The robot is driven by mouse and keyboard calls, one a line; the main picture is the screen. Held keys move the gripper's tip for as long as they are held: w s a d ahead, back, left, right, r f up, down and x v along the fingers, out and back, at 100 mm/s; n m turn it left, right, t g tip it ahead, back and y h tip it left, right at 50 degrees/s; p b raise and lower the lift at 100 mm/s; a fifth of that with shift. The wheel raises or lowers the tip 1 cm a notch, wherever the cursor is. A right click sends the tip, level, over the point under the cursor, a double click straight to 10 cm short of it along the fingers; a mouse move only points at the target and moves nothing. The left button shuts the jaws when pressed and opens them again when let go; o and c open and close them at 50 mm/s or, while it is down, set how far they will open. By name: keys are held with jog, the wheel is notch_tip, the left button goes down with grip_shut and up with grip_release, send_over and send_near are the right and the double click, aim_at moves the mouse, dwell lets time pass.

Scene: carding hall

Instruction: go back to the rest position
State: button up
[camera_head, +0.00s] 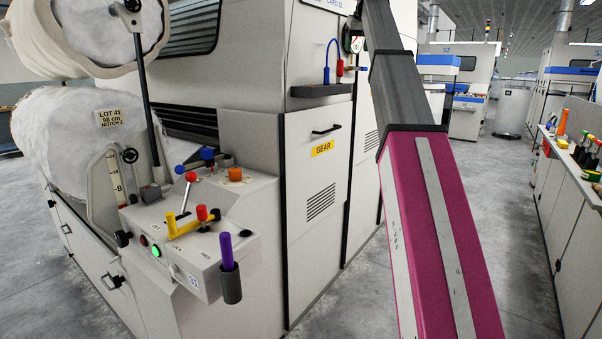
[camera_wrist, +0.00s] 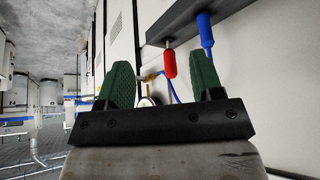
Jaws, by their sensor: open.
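My gripper (camera_wrist: 162,75) shows in the wrist view with its two green fingers wide apart. Nothing is held between them. Behind the fingers are a red nozzle (camera_wrist: 169,65) and a blue handle (camera_wrist: 205,30) by a dark shelf (camera_wrist: 190,20). I cannot tell how far the fingers are from them. The dark shelf (camera_head: 321,90) with the red nozzle (camera_head: 340,67) and a blue hose (camera_head: 328,58) is left of the arm.
A carding machine (camera_head: 240,80) with a control panel (camera_head: 190,220) of coloured levers fills the left. Its GEAR door (camera_head: 322,170) is closed. A bench (camera_head: 570,180) with tools stands at the right. Grey floor (camera_head: 500,170) lies open between arm and bench.

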jog(key=s+f+m+g, duration=0.1)
jog(key=s+f+g, duration=0.15)
jog(key=f, duration=2.15)
jog(key=s+f+g, duration=0.1)
jog(key=s+f, duration=0.2)
jog(key=f, duration=2.1)
jog(key=s+f+g, duration=0.1)
jog(key=s+f, duration=1.2)
jog(key=f, duration=0.3)
jog(key=s+f+g+h, duration=0.1)
jog(key=s+f, duration=1.2)
jog(key=f, duration=0.3)
jog(key=shift+s+a+f+m, duration=0.3)
jog(key=shift+a+f+m, duration=0.1)
